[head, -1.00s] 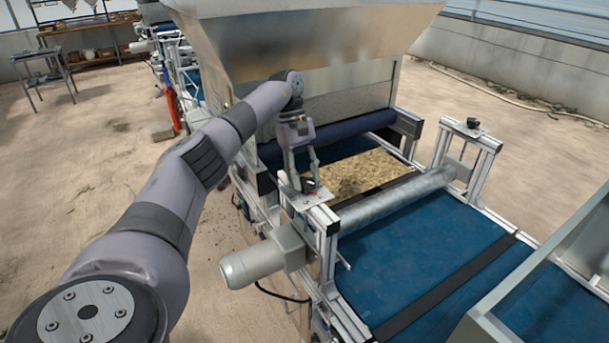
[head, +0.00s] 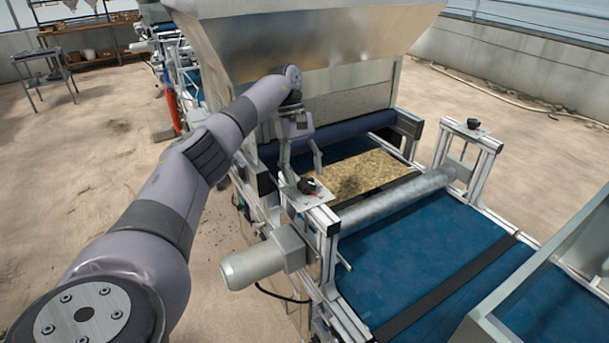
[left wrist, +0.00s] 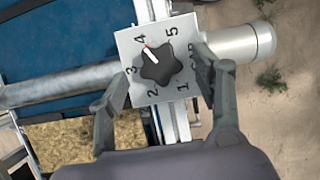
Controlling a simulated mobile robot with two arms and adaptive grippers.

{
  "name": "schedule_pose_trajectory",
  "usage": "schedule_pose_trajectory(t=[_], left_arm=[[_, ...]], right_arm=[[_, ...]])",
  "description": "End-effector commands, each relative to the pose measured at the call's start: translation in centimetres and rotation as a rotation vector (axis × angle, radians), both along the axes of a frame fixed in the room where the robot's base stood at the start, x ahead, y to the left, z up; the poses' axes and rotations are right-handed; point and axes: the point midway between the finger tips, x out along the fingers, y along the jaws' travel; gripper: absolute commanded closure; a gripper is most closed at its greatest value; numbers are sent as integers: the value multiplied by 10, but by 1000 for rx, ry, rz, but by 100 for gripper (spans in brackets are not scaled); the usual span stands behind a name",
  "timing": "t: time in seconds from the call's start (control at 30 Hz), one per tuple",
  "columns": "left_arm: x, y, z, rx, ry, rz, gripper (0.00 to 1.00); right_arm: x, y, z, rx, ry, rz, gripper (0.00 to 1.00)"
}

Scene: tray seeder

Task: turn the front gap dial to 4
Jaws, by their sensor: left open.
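The front gap dial (head: 308,186) is a black lobed knob on a pale plate, on top of the near frame post of the machine. In the left wrist view the dial (left wrist: 159,65) shows a white pointer line with a red tip, directed at about the 4. The numbers 1 to 5 are printed around it. My left gripper (head: 302,174) is open just above the dial. In the left wrist view its fingers stand apart on either side of the knob, with no visible contact. My right gripper is not in view.
A second black dial (head: 473,122) sits on the far post. A metal roller (head: 400,198) spans between the posts above a blue belt (head: 420,245). A grey motor (head: 262,262) sticks out below the front dial. The hopper (head: 300,40) stands behind my gripper.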

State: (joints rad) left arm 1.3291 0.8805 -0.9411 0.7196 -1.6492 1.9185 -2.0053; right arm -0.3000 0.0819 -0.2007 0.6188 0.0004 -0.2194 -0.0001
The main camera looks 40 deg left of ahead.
Motion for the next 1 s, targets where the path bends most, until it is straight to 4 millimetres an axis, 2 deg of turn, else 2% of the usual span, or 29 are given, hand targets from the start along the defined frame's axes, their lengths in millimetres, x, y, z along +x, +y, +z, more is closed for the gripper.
schedule_pose_trajectory(t=[0.2, 0.4, 1.0], left_arm=[[5, 14, 38, -1, -4, 2, 40], [6, 20, 52, 0, 0, 0, 40], [6, 22, 56, 0, 1, -1, 40]], right_arm=[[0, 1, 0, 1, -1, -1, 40], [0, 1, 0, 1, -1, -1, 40], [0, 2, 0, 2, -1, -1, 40]])
